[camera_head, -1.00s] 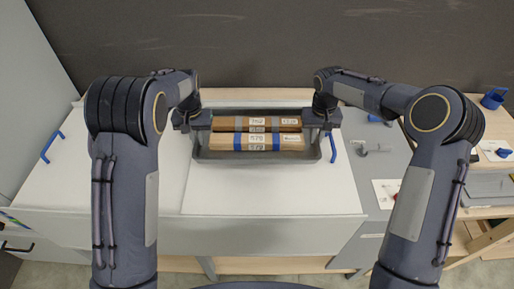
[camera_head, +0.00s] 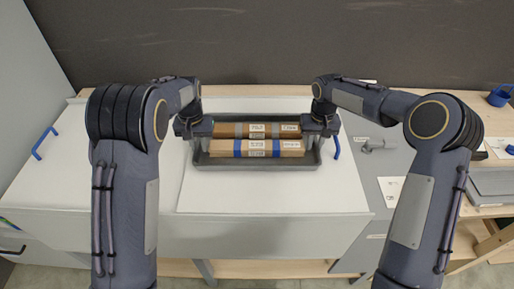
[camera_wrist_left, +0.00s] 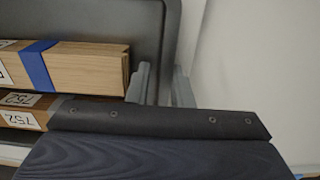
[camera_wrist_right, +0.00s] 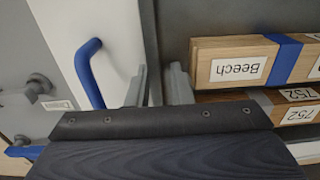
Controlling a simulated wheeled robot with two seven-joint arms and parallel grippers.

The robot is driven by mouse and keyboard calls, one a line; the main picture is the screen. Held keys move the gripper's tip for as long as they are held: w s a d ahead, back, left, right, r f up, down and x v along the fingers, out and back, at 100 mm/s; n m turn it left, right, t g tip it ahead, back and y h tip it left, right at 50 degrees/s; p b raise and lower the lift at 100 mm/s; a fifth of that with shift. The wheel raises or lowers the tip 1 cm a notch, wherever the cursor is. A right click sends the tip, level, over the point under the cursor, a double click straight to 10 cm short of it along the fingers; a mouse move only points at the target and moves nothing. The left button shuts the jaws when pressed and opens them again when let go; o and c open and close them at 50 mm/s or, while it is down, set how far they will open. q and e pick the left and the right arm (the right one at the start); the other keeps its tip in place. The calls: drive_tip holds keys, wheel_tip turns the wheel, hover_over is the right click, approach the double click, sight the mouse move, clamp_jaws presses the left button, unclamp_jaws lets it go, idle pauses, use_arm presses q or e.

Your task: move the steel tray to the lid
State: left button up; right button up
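The grey steel tray (camera_head: 205,164) sits over the white lid-like panel (camera_head: 260,195) at the centre and holds wood bundles (camera_head: 257,148) with blue bands. I cannot tell if it touches the panel. My left gripper (camera_head: 197,142) is at the tray's left end wall. In the left wrist view its fingers (camera_wrist_left: 162,85) straddle the tray wall (camera_wrist_left: 150,20). My right gripper (camera_head: 318,140) is at the right end wall. In the right wrist view its fingers (camera_wrist_right: 158,88) straddle that wall (camera_wrist_right: 149,35). Both appear shut on the walls.
A blue handle (camera_head: 337,148) stands just right of the tray. Another blue handle (camera_head: 40,145) is at the far left. A grey bench section (camera_head: 375,165) with fittings and a wooden bench (camera_head: 495,120) lie right. White surface is clear in front of the tray.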

use_arm(q)
drive_tip(key=shift+o, duration=1.1)
drive_tip(key=shift+d+r, duration=0.1)
drive_tip(key=shift+d, duration=0.05)
use_arm(e)
drive_tip(key=shift+o, duration=1.2)
drive_tip(key=shift+a+r, duration=0.1)
drive_tip(key=shift+a, duration=0.05)
use_arm(q)
drive_tip(key=shift+o, duration=0.4)
use_arm(e)
drive_tip(key=shift+o, duration=0.3)
use_arm(q)
drive_tip(key=shift+a+r, duration=0.1)
drive_tip(key=shift+a, duration=0.15)
use_arm(e)
drive_tip(key=shift+d, duration=0.2)
drive_tip(key=shift+d, duration=0.1)
drive_tip(key=shift+r, duration=0.2)
use_arm(q)
wheel_tip(320, 180, up, 12)
use_arm(e)
wheel_tip(320, 180, up, 12)
drive_tip(key=shift+f, duration=0.2)
